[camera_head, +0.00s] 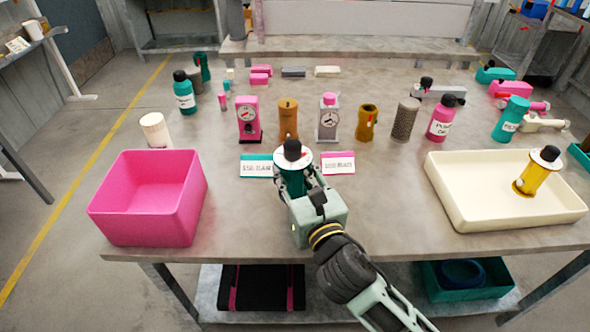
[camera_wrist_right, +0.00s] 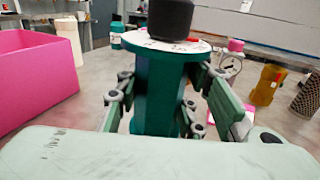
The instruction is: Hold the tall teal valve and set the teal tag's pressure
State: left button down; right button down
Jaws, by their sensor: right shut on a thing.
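The tall teal valve (camera_wrist_right: 158,92) stands upright with a white dial disc and a black knob on top. In the head view its dial top (camera_head: 292,156) shows a red mark beside the black knob. My right gripper (camera_head: 297,185) is shut around the valve's body, a finger on each side. The teal tag (camera_head: 256,166) lies on the table just behind and left of the valve. Its printed pressure is too small to read surely, perhaps 150 BAR. The tag is partly hidden by the valve. My left gripper is not in view.
A pink tag (camera_head: 338,163) lies right of the valve. A pink bin (camera_head: 150,225) stands at the left front. A cream tray (camera_head: 465,210) at the right holds a yellow valve (camera_head: 533,175). Several gauges, cylinders and bottles stand in a row behind.

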aim_at(296, 193)
jog(key=shift+a+f, duration=0.15)
jog(key=shift+f, duration=0.15)
jog(key=shift+w+a+f, duration=0.1)
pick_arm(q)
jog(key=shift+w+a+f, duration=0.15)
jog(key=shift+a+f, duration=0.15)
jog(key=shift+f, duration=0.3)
pick_arm(e)
jog(key=shift+f, duration=0.15)
jog(key=shift+f, duration=0.1)
